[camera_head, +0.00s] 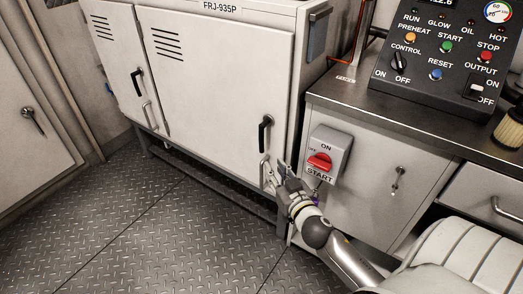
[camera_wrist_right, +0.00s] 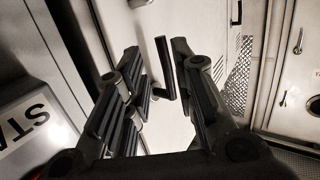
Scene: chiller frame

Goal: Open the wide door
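The wide door (camera_head: 225,85) is the larger light-grey panel of the cabinet marked FRJ-935P in the head view, and it looks shut. Its black lever handle (camera_head: 265,134) is near its right edge, with a pale grab bar (camera_head: 264,172) below. My right gripper (camera_head: 275,173) is at the door's lower right corner, below the black handle and close to the grab bar. In the right wrist view, my right gripper (camera_wrist_right: 156,75) has its fingers apart, with a black handle (camera_wrist_right: 163,68) showing in the gap. Contact cannot be told. My left gripper is out of view.
A narrower door (camera_head: 116,60) with its own black handle (camera_head: 137,80) is to the left. A grey box with a red switch (camera_head: 319,162) is just right of my right gripper. A control panel (camera_head: 440,60) stands on the counter. The plate floor (camera_head: 130,220) is clear.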

